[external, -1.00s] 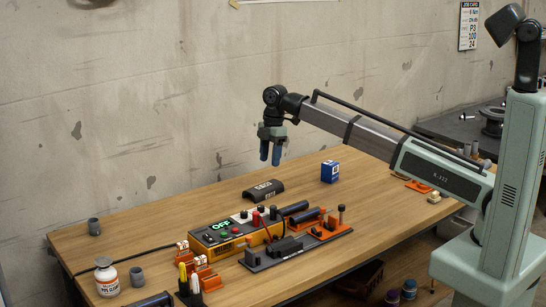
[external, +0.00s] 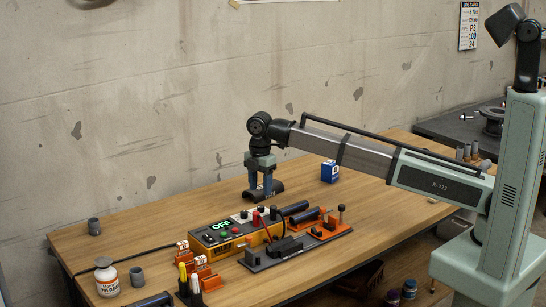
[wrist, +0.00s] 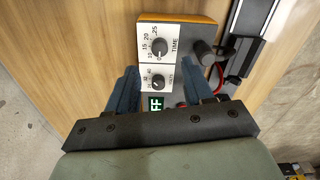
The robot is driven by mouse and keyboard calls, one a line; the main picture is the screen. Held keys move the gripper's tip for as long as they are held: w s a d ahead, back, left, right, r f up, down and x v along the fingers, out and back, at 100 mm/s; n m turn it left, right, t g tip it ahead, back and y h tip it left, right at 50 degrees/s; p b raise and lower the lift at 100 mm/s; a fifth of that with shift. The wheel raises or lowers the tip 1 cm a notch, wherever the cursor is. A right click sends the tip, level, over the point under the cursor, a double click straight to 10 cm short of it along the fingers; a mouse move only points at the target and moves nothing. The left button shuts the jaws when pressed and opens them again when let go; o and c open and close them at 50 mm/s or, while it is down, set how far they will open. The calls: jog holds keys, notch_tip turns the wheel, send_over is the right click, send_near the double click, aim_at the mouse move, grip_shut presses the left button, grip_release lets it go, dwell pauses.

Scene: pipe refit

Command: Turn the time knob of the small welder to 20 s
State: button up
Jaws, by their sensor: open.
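The small welder (external: 228,238) is an orange and dark box with a green OFF display, lying on the bench. In the wrist view its white TIME dial (wrist: 146,34) shows 15, 20 and 25, with a dark time knob (wrist: 160,47) on it. The knob's pointer setting is too small to read surely. A second dark knob (wrist: 158,82) sits below it, nearer the display. My gripper (external: 260,196) is open and empty, pointing down above the far side of the welder. In the wrist view its blue fingers (wrist: 174,75) stand either side of the second knob, apart from it.
A dark post (wrist: 204,50) and red cable stand close to the right finger. An orange clamp fixture (external: 322,228) is right of the welder. A dark curved cover (external: 277,188) lies behind my fingers. A blue box (external: 330,172) stands further right. The bench's back left is mostly clear.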

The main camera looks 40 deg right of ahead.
aim_at(261, 206)
notch_tip(261, 206, down, 7)
jog(key=shift+r, duration=0.15)
jog(key=shift+c, duration=0.2)
grip_shut()
dwell(0.5)
